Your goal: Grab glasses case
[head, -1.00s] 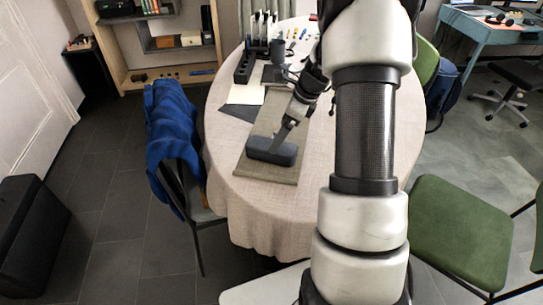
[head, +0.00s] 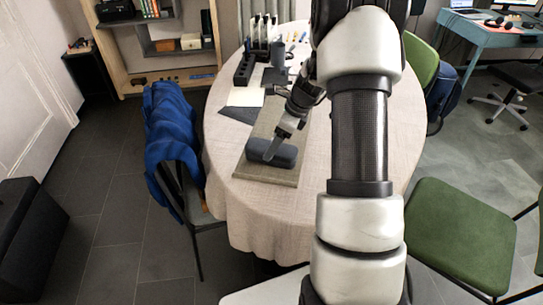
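The glasses case is probably the dark blue-grey, rounded, elongated box (head: 287,157) in the head view. It lies on a beige-grey runner (head: 262,176) near the front left of the round table. My gripper (head: 269,156) reaches down from the back right, and its finger overlaps the case in the picture. I cannot tell whether it touches the case or hangs just above it. Only one finger shows clearly, so the opening is hidden. The case rests flat on the runner.
The round table (head: 222,178) has a beige cloth. A dark organizer (head: 244,68), a dark cylinder (head: 278,52) and paper (head: 246,97) stand or lie behind the case. A chair with a blue jacket (head: 172,125) is at left, a green chair (head: 458,228) at right.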

